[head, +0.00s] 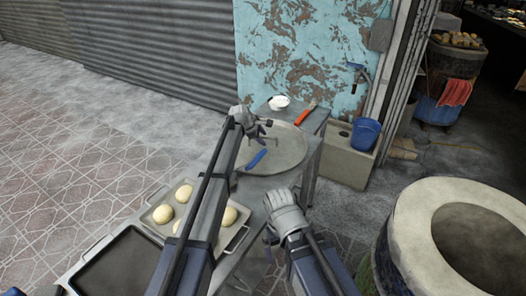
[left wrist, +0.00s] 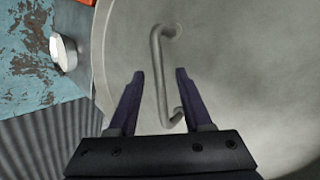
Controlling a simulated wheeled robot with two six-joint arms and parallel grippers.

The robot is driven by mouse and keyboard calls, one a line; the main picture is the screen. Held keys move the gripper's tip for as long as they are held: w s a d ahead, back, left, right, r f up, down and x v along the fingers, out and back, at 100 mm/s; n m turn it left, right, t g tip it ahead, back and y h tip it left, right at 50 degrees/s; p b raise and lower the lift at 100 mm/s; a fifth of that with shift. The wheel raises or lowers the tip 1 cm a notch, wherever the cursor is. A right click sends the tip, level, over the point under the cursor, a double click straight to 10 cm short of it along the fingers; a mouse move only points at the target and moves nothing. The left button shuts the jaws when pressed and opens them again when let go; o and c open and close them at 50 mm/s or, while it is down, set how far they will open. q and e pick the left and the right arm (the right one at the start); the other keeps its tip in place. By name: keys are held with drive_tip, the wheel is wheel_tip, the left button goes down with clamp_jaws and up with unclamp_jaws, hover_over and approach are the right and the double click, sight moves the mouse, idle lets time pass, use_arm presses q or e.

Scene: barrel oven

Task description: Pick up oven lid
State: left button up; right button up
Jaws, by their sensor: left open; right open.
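The oven lid (head: 290,150) is a large round grey metal disc lying flat on a metal table. In the left wrist view the lid (left wrist: 240,60) fills most of the picture, and its bent bar handle (left wrist: 158,75) stands up from it. My left gripper (head: 264,130) is open over the lid. In the left wrist view its two fingertips (left wrist: 160,72) are on either side of the handle, with gaps showing, so it does not grip it. My right gripper (head: 270,240) is open and empty, nearer to me, beside the table's front edge.
A blue-handled tool (head: 256,159) shows by the lid. A white bowl (head: 279,102) and an orange-red object (head: 305,115) are behind it. A tray (head: 150,228) with several dough balls is at left. The round barrel oven (head: 410,235) stands open at right. A blue bucket (head: 365,134) is behind.

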use_arm(q)
drive_tip(key=shift+w+d+f, duration=0.15)
drive_tip(key=shift+w+f, duration=0.05)
drive_tip(key=shift+f, duration=0.2)
drive_tip(key=shift+r, duration=0.15)
drive_tip(key=shift+c, duration=0.4)
clamp_jaws()
idle(0.6)
